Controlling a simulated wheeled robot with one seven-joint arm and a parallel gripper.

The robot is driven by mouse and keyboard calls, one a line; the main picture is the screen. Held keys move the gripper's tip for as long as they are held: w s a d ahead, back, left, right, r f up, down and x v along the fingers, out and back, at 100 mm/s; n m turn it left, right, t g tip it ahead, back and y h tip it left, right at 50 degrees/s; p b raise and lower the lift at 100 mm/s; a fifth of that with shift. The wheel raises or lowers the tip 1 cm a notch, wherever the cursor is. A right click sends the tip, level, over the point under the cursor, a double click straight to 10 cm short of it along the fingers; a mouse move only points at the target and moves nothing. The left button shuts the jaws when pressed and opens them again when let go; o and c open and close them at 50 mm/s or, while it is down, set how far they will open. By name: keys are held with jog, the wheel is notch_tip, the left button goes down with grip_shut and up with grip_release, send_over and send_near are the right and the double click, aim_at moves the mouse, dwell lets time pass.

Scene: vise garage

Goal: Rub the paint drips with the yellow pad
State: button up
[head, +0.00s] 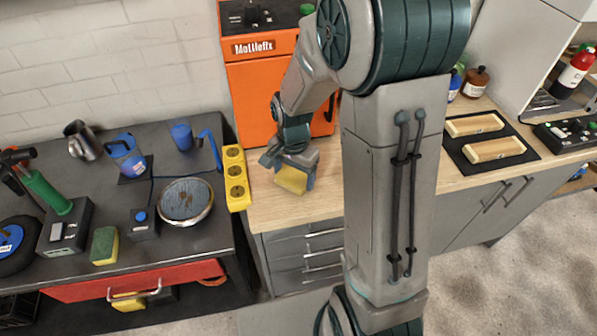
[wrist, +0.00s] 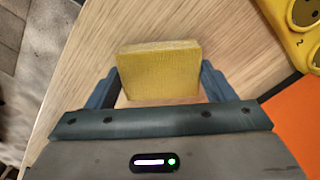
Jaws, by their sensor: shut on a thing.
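The yellow pad (head: 291,179) is a small rectangular block. In the wrist view the yellow pad (wrist: 160,68) sits between the two blue-grey fingers of my gripper (wrist: 160,82). My gripper (head: 294,172) is shut on the pad, over the left part of the wooden counter (head: 268,211). Bare wood grain shows around the pad in the wrist view. I cannot tell whether the pad touches the wood. I can make out no paint drips in either view; the pad, gripper and arm hide part of the counter.
A yellow socket strip (head: 236,178) stands left of my gripper, and an orange cabinet (head: 270,100) stands behind it. The dark bench (head: 165,262) at left holds a round pan (head: 186,201), a green-and-yellow sponge (head: 104,246) and tools. A black mat with wooden blocks (head: 474,124) lies at right.

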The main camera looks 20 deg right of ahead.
aim_at(295, 176)
notch_tip(295, 176, up, 3)
jog(key=shift+d+f, duration=0.1)
jog(key=shift+f, duration=0.1)
jog(key=shift+s+r+p, duration=0.1)
jog(key=shift+r+p, duration=0.25)
jog(key=shift+p, duration=0.15)
jog(key=shift+r+p, duration=1.7)
jog(key=shift+r, duration=0.65)
jog(key=shift+f, duration=0.15)
